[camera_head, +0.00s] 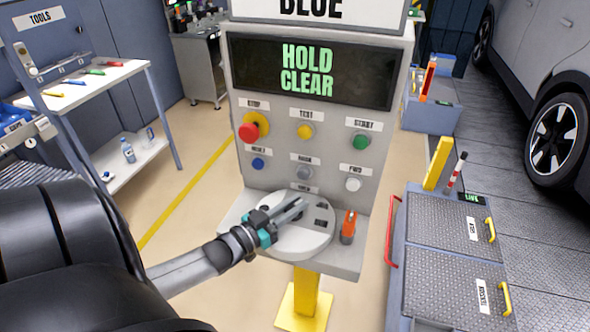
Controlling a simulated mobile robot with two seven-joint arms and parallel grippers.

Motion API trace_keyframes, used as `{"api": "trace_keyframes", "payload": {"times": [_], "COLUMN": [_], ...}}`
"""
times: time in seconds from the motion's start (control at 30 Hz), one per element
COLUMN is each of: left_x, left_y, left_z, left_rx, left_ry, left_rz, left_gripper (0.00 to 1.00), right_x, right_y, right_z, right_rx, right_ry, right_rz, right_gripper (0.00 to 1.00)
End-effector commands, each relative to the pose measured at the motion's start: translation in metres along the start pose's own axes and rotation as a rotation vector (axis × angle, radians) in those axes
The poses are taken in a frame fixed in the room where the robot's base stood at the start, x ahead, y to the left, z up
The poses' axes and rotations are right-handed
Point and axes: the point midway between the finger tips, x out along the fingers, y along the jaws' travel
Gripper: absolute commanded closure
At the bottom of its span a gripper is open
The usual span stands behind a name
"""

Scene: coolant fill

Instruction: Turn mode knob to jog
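A grey control panel (282,132) stands upright in the middle, with two rows of controls under a screen reading "HOLD CLEAR". Its labels are small, and I cannot make out one that clearly reads mode. A grey round control (304,173) sits in the middle of the lower row; it may be the knob, and its setting is not readable. My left gripper (301,206) is over a round white disc (307,243) on the panel's shelf, below the controls and apart from them. Its fingers lie close together, and whether they are shut is unclear. My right gripper is out of view.
A red stop button (249,132), yellow button (305,131), green button (361,142), blue button (258,163) and white button (353,185) surround the grey control. An orange-topped item (348,226) stands on the shelf's right. A tread-plate cart (451,284) is at right.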

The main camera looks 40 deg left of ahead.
Motion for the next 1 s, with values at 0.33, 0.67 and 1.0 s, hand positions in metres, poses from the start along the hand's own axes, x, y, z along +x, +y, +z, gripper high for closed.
{"api": "trace_keyframes", "payload": {"times": [0.33, 0.67, 1.0], "left_x": [0.000, -0.010, -0.067], "left_y": [0.000, 0.000, 0.000], "left_z": [0.001, 0.001, 0.002], "left_rx": [0.000, 0.000, -0.001], "left_ry": [-0.001, -0.004, -0.005], "left_rz": [-0.001, -0.001, -0.002], "left_gripper": [0.51, 0.51, 0.51], "right_x": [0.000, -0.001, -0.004], "right_y": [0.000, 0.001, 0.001], "right_z": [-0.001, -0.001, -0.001], "right_rx": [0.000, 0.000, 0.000], "right_ry": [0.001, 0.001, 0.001], "right_rz": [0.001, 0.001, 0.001], "right_gripper": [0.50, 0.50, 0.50]}}
